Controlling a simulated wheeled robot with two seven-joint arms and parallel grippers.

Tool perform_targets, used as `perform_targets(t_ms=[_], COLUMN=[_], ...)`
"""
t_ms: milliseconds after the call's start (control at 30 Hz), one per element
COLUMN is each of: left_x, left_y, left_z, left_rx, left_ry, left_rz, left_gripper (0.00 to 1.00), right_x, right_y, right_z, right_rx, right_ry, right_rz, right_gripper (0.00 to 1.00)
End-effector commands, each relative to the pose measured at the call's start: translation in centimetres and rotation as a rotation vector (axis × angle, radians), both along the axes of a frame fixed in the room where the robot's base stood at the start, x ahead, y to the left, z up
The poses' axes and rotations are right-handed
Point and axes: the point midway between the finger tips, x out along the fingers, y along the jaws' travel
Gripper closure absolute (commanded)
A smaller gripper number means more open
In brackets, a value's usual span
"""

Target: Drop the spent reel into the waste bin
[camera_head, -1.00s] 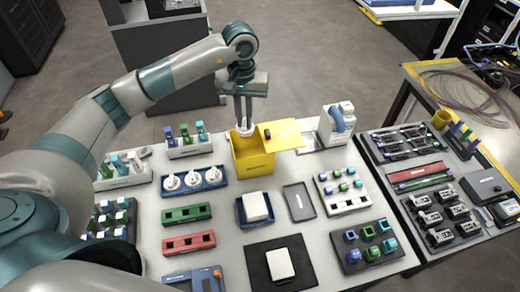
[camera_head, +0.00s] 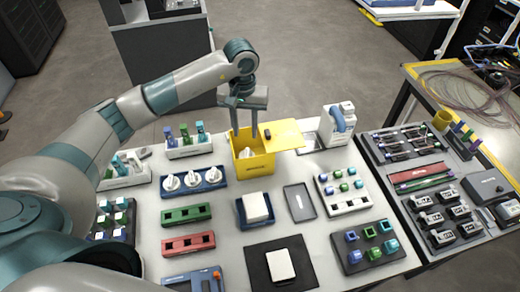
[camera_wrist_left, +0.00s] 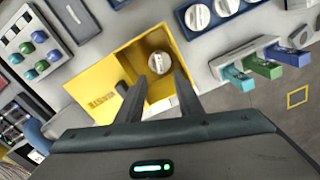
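The yellow waste bin (camera_head: 254,167) stands at the back middle of the table with its lid (camera_head: 285,135) swung open to the right. It also shows in the left wrist view (camera_wrist_left: 138,50), marked "WASTE". The white spent reel (camera_wrist_left: 159,63) lies inside the bin; a bit of it shows in the head view (camera_head: 247,153). My left gripper (camera_head: 244,137) is over the bin's mouth, pointing down, its two fingers spread with nothing between them. In the left wrist view the open fingers (camera_wrist_left: 162,84) frame the reel without gripping it. My right gripper is not in view.
A blue tray (camera_head: 225,183) with several white reels stands left of the bin. A white rack (camera_head: 188,148) with colored clips is behind it. A blue tray with a white block (camera_head: 256,207) is in front of the bin.

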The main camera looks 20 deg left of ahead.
Motion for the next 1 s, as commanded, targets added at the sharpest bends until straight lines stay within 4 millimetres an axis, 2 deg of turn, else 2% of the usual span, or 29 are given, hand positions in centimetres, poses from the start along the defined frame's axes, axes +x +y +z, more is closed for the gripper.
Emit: perform_targets(t_ms=[333, 533, 767, 1000], left_x=[0.0, 0.1, 0.2, 0.1], left_y=[0.0, 0.0, 0.0, 0.0], left_z=[0.2, 1.4, 4.8, 9.4], left_rx=[0.0, 0.0, 0.0, 0.001], left_ry=[-0.001, -0.003, -0.006, -0.005], left_rz=[0.0, 0.001, 0.0, -0.001], left_gripper=[0.67, 0.67, 0.67, 0.67], right_x=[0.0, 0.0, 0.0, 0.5], right_y=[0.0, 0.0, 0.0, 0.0], right_z=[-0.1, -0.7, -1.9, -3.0], right_rx=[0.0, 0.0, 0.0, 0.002], right_ry=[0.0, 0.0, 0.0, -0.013], right_rz=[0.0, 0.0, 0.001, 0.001], right_gripper=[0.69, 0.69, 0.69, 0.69])
